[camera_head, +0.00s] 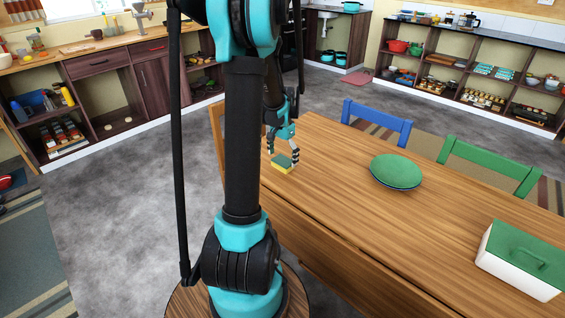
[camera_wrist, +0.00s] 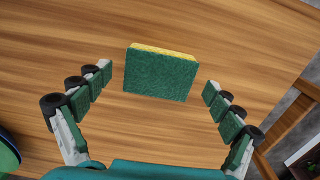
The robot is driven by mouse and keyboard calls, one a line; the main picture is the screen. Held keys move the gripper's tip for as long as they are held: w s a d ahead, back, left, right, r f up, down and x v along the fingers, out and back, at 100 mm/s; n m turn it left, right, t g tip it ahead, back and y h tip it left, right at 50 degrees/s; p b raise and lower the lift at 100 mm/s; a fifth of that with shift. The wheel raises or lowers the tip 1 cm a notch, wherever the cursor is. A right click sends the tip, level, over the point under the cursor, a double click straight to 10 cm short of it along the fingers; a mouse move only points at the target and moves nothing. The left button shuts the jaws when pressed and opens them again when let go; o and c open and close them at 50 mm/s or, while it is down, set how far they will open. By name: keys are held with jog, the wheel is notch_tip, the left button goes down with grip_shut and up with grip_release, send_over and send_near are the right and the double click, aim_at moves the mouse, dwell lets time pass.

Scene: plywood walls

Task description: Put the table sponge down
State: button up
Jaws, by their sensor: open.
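The sponge (camera_head: 283,163) is green on one face and yellow on the other. It is on or close to the wooden table (camera_head: 340,175), near the table's left end. In the wrist view the sponge (camera_wrist: 161,75) lies between my two spread fingers, with a gap on each side. My gripper (camera_head: 283,156) reaches down over the sponge from above; in the wrist view my gripper (camera_wrist: 158,90) is open and touches nothing that I can see. Whether the sponge's underside rests fully on the table is hard to tell.
A green plate (camera_head: 396,171) lies further right on the table. A white box with a green lid (camera_head: 525,258) stands at the front right. A blue chair (camera_head: 377,124) and a green chair (camera_head: 489,166) stand along the far side. The tabletop between is clear.

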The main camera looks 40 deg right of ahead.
aim_at(282, 161)
notch_tip(282, 161, up, 10)
jog(key=shift+f, duration=0.2)
jog(key=w+a+f+n+t, duration=0.15)
jog(key=a+n, duration=0.25)
jog(key=a, duration=0.7)
jog(key=w+a+n, duration=0.2)
jog(key=a+n, duration=0.2)
jog(key=a, duration=0.7)
jog(key=s+a+f+n+t, duration=0.1)
jog(key=s+a+f+n, duration=0.1)
jog(key=a, duration=0.4)
jog(key=s+a+f+n, duration=0.1)
jog(key=s+a+n, duration=0.2)
jog(key=a, duration=0.3)
jog(key=s+a+f+n+t, duration=0.1)
jog(key=s+a+f+n, duration=0.1)
jog(key=a, duration=0.4)
jog(key=shift+s+a+f+n+t, duration=0.35)
jog(key=shift+s+n, duration=0.2)
jog(key=shift+n, duration=0.45)
